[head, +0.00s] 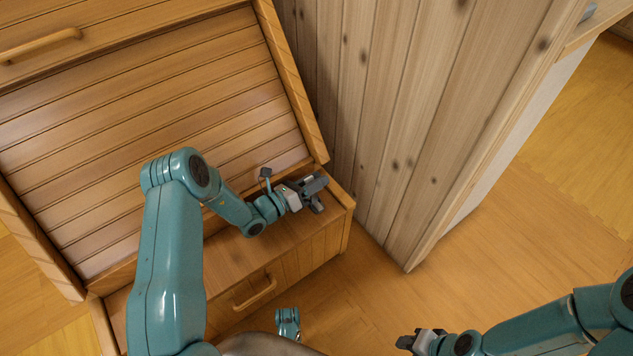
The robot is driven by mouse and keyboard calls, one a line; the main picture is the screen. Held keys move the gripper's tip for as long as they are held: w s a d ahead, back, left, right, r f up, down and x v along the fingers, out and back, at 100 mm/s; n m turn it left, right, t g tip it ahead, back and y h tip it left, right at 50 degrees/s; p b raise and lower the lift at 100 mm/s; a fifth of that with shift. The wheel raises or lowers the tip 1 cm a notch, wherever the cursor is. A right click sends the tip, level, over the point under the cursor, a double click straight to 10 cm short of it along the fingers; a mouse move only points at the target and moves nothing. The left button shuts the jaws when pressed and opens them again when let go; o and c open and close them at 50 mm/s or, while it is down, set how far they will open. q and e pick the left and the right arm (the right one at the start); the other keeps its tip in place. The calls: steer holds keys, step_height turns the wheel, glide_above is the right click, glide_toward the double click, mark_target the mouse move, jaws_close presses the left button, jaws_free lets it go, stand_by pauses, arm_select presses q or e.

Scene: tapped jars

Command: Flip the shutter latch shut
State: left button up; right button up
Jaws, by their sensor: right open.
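The slatted wooden shutter (150,130) fills the front of the cabinet at left, inside a wooden frame. I cannot make out a latch; it may be hidden behind my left gripper or too small to tell. My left gripper (318,193) is at the lower right corner of the shutter frame, over the right end of the ledge (225,255). I cannot tell whether its fingers are parted or hold anything. My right gripper (405,342) is open and empty at the bottom, over the floor, well away from the shutter.
A drawer handle (255,291) is below the ledge, and another handle (40,45) is at the upper left. A tall plank wall (400,130) stands close to the right of the cabinet and my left gripper. The wooden floor (500,260) at right is clear.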

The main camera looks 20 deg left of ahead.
arm_select(q)
steer(key=shift+w, duration=0.15)
jaws_close()
steer(key=shift+d, duration=0.1)
steer(key=shift+s+d+r+m+p, duration=0.1)
steer(key=shift+s+d+m+p, duration=0.25)
steer(key=shift+m, duration=0.4)
steer(key=shift+s+d+r+m+p, duration=0.1)
steer(key=shift+d+m+p, duration=0.3)
steer(key=shift+m, duration=0.35)
steer(key=shift+s+d+f+m+p, duration=0.15)
steer(key=shift+d+m+p, duration=0.1)
steer(key=shift+m, duration=0.25)
steer(key=shift+s+d+r+m+p, duration=0.1)
steer(key=shift+s+d+m, duration=0.1)
steer(key=shift+m, duration=0.3)
steer(key=shift+s+d+f+m, duration=0.2)
steer(key=shift+d+m, duration=0.2)
steer(key=shift+m, duration=0.6)
steer(key=shift+p, duration=0.3)
